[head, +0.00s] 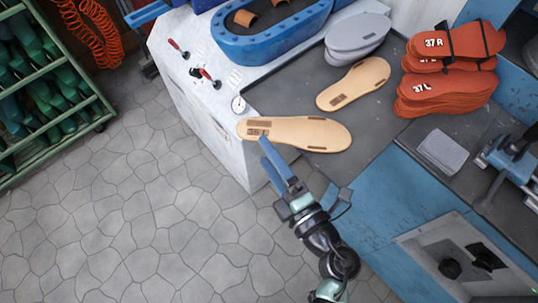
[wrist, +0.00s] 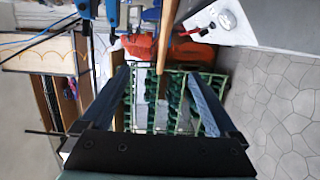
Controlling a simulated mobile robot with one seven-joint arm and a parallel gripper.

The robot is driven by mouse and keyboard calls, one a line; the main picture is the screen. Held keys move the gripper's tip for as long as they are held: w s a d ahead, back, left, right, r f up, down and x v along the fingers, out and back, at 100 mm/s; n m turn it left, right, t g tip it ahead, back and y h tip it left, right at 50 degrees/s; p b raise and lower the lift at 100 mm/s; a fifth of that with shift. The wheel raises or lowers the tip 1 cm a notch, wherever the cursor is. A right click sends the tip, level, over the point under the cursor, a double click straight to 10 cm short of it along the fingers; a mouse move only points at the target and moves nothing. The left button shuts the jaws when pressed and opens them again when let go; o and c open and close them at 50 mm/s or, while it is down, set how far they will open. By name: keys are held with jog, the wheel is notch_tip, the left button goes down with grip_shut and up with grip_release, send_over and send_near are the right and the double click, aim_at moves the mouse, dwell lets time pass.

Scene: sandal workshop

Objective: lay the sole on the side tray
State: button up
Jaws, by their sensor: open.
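A tan sole marked 36 L (head: 315,134) lies flat across the near edge of the dark grey bench top (head: 285,88), its marked end sticking out past the edge. My gripper (head: 270,155) is open at this overhanging end, with one blue finger in front of it. In the wrist view a thin tan strip (wrist: 164,50), seemingly the sole edge-on, shows in the gap between the two fingers, apart from both. A second tan sole (head: 355,83) lies farther back. I cannot tell which surface is the side tray.
Grey soles (head: 357,34) and strapped orange soles (head: 445,90) are stacked behind. A grey block (head: 442,151) and a blue clamp (head: 512,160) stand at right. A gauge (head: 238,104) and red levers (head: 205,74) sit at left. A green rack (head: 45,95) stands far left; the floor between is clear.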

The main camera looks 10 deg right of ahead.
jog(key=v, duration=1.3)
jog(key=w+d+r+m+t+h, duration=0.1)
jog(key=w+r+m+t+h, duration=0.25)
jog(key=r, duration=0.75)
jog(key=w+d+r+m+t+h, duration=0.1)
jog(key=w+r+m+t+h, duration=0.3)
jog(key=r, duration=0.8)
jog(key=w+d+r+m+t+h, duration=0.1)
jog(key=w+r+m+t+h, duration=0.35)
jog(key=r, duration=0.65)
jog(key=s+a+r+m+y, duration=0.15)
jog(key=a+r+m, duration=0.25)
jog(key=r, duration=0.4)
jog(key=a+r+m+g+y+p, duration=0.1)
jog(key=a+r+m+y, duration=0.2)
jog(key=r, duration=0.4)
jog(key=s+a+r+m, duration=0.1)
jog(key=a+r+m, duration=0.35)
jog(key=r, duration=0.35)
notch_tip(320, 180, up, 12)
jog(key=p, duration=1.2)
jog(key=shift+p, duration=0.3)
jog(key=shift+o, duration=0.4)
jog(key=shift+n, duration=0.25)
jog(key=shift+f, duration=0.1)
jog(key=shift+c, duration=0.2)
